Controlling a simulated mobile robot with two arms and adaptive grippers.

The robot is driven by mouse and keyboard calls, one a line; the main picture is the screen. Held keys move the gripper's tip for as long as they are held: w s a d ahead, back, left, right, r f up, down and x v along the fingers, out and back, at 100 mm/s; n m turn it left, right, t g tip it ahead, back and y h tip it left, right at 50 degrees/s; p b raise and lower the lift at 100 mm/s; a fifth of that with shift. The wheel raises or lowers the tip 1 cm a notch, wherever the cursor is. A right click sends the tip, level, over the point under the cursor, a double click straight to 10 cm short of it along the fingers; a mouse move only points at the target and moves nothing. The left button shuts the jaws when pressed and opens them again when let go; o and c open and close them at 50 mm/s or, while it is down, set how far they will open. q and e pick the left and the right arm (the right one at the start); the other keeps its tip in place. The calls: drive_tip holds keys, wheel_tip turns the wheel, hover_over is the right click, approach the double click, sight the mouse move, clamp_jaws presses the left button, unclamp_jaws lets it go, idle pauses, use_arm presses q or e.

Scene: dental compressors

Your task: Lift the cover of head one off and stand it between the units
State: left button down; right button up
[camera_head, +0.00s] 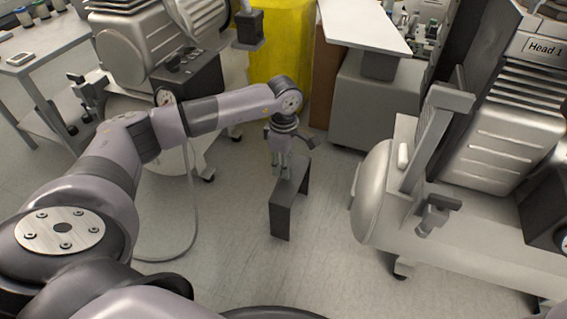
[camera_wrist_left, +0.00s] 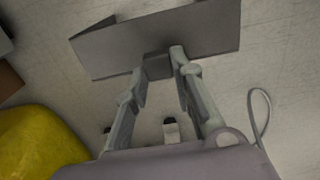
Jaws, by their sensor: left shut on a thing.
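The cover (camera_head: 288,207) is a dark grey bent plate. It is upright over the pale floor, in the gap between the two compressor units. In the left wrist view the fingers (camera_wrist_left: 159,66) meet the edge of the cover (camera_wrist_left: 170,32). I cannot tell whether the cover's lower edge touches the floor. Head one, labelled "Head 1" (camera_head: 544,47), is on the right unit (camera_head: 490,150), with its ribbed side showing. My right gripper is not in view.
The left compressor unit (camera_head: 150,45) stands at upper left, with a hose (camera_head: 194,215) on the floor. A yellow bin (camera_head: 280,50) and a grey cabinet (camera_head: 375,105) stand behind the cover. A table (camera_head: 45,45) is far left. Floor in front of the cover is clear.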

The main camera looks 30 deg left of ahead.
use_arm(q)
drive_tip(key=c, duration=1.3)
unclamp_jaws()
drive_tip(key=o, duration=0.5)
